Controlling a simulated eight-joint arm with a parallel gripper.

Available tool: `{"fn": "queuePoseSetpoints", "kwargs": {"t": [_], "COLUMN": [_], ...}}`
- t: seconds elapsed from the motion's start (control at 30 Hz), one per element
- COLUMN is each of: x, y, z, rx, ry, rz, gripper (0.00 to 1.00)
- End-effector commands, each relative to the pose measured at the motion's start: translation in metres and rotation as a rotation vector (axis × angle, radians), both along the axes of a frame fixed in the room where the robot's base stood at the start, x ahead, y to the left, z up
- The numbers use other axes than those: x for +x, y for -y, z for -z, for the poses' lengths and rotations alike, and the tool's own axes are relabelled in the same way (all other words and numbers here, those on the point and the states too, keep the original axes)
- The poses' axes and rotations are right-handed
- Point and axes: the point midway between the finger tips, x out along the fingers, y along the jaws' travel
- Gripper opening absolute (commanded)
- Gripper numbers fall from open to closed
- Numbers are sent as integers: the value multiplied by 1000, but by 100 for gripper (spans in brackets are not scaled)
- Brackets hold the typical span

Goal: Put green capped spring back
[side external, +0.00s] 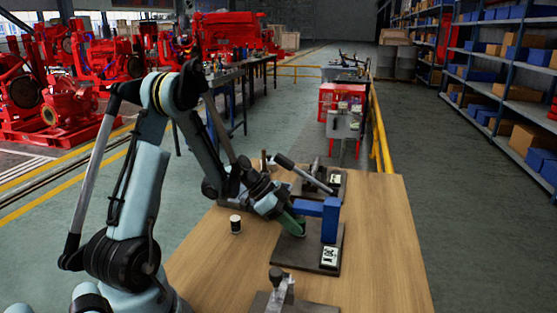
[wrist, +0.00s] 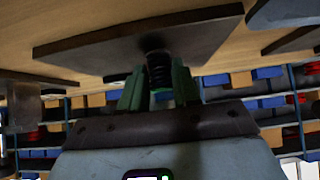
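In the wrist view a dark coil spring (wrist: 159,70) sits between the two green fingers of my gripper (wrist: 158,88). The fingers press close on both sides, so my gripper looks shut on it. A small pale blue-green part shows below the coil; I cannot tell whether this is its cap. The spring's far end meets the dark base plate (wrist: 95,50) or is very near it. In the side view my gripper (side external: 291,224) reaches down beside the blue block fixture (side external: 329,220), over its dark plate (side external: 305,262). The spring is hidden there.
A black and white cup (side external: 236,224) stands on the wooden table (side external: 380,220), left of my gripper. Another dark plate with a grey lever (side external: 305,174) lies behind. A metal clamp-like fixture (side external: 280,290) is at the front. The table's right side is clear.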

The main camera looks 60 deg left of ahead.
Motion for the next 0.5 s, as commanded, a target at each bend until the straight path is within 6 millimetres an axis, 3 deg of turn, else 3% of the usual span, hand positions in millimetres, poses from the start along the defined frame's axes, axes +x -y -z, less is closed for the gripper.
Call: {"fn": "queuePoseSetpoints", "kwargs": {"t": [0.5], "x": [-2], "y": [-2], "z": [-3], "rx": [0], "ry": [0], "rz": [-1], "gripper": [10]}}
